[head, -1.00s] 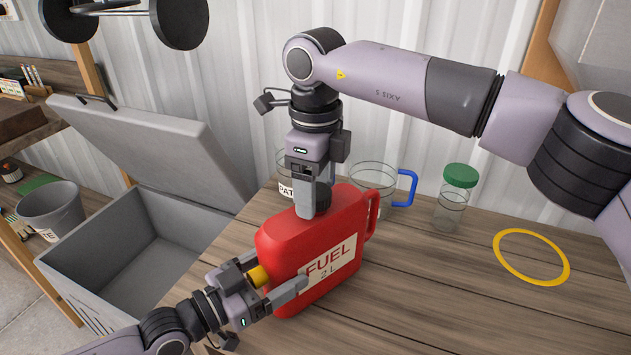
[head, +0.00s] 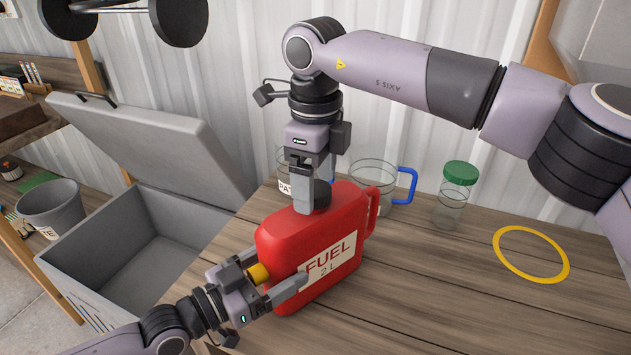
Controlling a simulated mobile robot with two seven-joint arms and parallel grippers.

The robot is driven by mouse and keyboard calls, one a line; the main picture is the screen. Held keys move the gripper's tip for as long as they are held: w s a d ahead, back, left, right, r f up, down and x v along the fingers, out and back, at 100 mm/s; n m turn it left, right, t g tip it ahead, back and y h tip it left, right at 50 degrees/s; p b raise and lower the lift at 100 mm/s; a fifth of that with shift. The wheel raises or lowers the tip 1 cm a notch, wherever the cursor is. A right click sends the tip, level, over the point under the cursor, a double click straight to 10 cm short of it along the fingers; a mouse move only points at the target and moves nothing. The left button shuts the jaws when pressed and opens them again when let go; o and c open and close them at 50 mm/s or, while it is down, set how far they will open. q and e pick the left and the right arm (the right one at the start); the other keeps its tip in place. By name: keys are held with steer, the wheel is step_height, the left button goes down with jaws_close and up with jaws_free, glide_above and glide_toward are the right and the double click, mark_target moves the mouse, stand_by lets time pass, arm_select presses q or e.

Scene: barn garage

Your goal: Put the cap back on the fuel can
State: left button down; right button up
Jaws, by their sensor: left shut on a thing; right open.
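A red fuel can (head: 345,215) with a FUEL label stands upright on the wooden workbench. My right gripper (head: 315,205) points down at the can's top from above and is open. Its fingers hide the opening there.
Behind the can stand a clear jar with a partly hidden label (head: 286,186) and a clear jug (head: 385,210) with a blue handle. A green-lidded jar (head: 455,198) and a yellow ring (head: 530,254) are to the right. An open grey chest (head: 130,250) stands left. The bench's right front is clear.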

mark_target(252, 282)
step_height(252, 282, up, 11)
steer(key=shift+r, duration=0.15)
stand_by(0.4)
arm_select(q)
jaws_free()
steer(key=shift+b+v, duration=0.35)
steer(key=shift+v, duration=3.25)
arm_select(e)
steer(key=shift+f, duration=0.35)
